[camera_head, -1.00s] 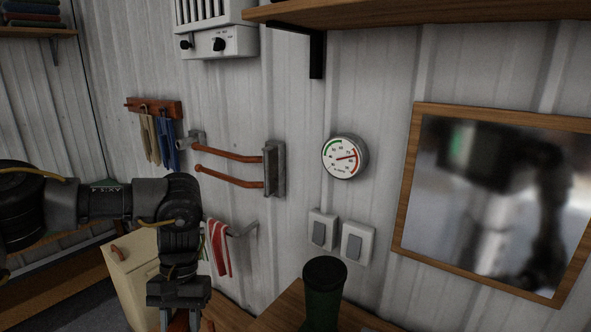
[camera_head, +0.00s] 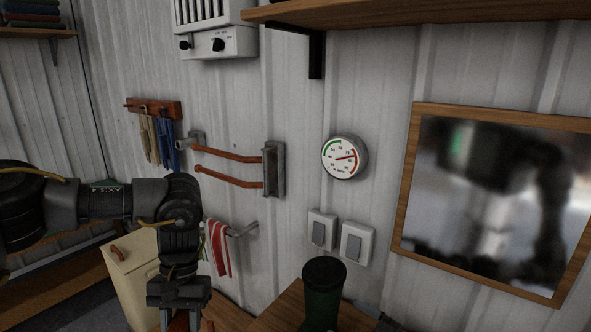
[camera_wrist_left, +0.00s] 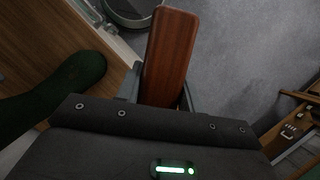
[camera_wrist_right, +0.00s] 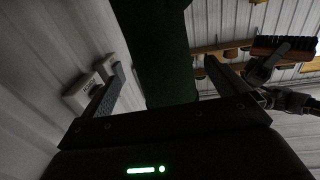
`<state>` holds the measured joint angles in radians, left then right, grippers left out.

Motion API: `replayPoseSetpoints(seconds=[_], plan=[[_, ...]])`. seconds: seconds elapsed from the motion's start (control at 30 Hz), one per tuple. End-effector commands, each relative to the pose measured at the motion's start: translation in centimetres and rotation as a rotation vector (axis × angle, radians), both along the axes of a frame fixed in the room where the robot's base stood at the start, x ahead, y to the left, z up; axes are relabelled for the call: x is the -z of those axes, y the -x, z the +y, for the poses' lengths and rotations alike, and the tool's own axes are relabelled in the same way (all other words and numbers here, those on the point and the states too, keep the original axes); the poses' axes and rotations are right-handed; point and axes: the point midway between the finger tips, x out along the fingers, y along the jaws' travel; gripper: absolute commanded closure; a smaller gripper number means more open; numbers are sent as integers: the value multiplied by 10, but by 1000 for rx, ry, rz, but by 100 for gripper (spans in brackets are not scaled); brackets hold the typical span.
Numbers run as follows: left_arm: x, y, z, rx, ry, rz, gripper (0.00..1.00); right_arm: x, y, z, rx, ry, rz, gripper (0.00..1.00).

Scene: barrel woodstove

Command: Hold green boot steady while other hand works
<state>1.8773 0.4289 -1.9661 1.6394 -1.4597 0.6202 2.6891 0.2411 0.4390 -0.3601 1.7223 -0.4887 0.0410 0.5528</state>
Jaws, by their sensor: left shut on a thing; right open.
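The dark green boot (camera_head: 322,300) stands upright on a wooden surface by the wall in the head view. It shows at the left edge of the left wrist view (camera_wrist_left: 60,85). My right gripper (camera_wrist_right: 163,65) is open, with the boot (camera_wrist_right: 160,40) between its two fingers in the right wrist view; I cannot tell whether they touch it. My left gripper (camera_wrist_left: 160,95) is shut on a red-brown wooden-backed brush (camera_wrist_left: 170,50). The brush also shows at the upper right of the right wrist view (camera_wrist_right: 285,42). In the head view, my left gripper is left of the boot.
Two wall switches (camera_head: 340,237) are just above and behind the boot. A round gauge (camera_head: 344,157), a framed mirror (camera_head: 490,200) and a red-striped cloth on a hook (camera_head: 219,248) are on the wall. A cream cabinet (camera_head: 135,275) stands at the lower left.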

Motion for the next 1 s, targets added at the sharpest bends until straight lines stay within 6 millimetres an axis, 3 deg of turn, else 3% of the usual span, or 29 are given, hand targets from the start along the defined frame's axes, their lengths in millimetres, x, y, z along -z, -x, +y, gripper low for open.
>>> replayPoseSetpoints(seconds=[0.3,0.63,1.0], plan=[[0,0,0,0,0,0,95,52,0,0,1,0,4,2],[0,0,1,0,0,0,95,49,-34,39,-1,-3,-1,2],[0,0,0,0,0,0,95,50,-49,56,-1,-1,1,2]])
